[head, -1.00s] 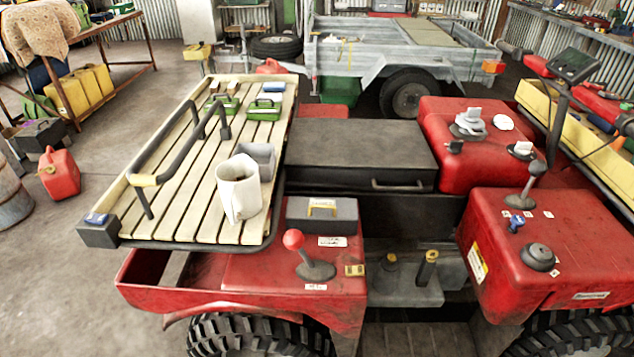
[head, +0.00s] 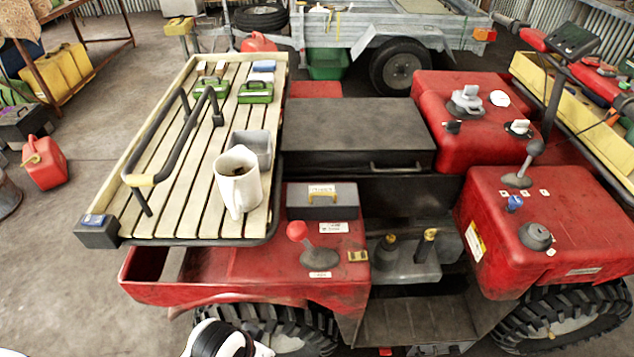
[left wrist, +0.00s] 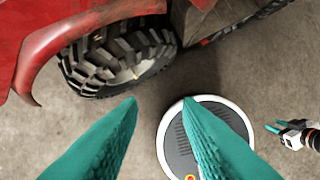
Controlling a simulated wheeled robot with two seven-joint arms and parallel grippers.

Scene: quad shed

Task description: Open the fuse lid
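Neither gripper shows in the head view, and neither touches the lid.
A slatted rack (head: 180,190) with a dark rail (head: 165,150) stands left of the lid, carrying a white jug (head: 238,185) and a grey bin (head: 252,148). A black box (head: 358,135) lies behind the lid. The red tank (head: 530,220) is to the right.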

